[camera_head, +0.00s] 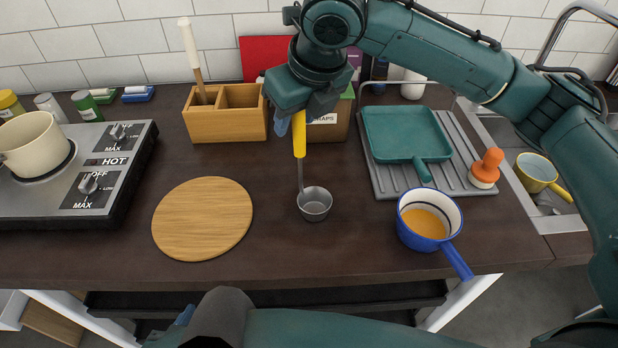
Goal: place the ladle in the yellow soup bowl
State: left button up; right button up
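The ladle has a yellow handle (299,134) and a grey metal cup (315,204). My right gripper (292,120) is shut on the upper handle, and the ladle hangs cup-down over the counter. I cannot tell if the cup touches the counter. A blue pot with a white inside (425,217) holds yellow-orange soup and stands at the front right, to the right of the ladle. A yellow vessel (537,168) with a yellow handle lies in the sink. No plain yellow bowl of soup shows. Part of my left gripper (186,315) shows low at the front; its fingers are mostly hidden.
A round wooden board (203,219) lies left of the ladle. A wooden box (226,128) stands behind. A teal pan (406,134) and an orange-handled stopper (487,168) sit on the grey drainboard (384,186). A stove (110,178) with a cream pot (32,144) is left.

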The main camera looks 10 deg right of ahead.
grip_shut()
dwell(0.5)
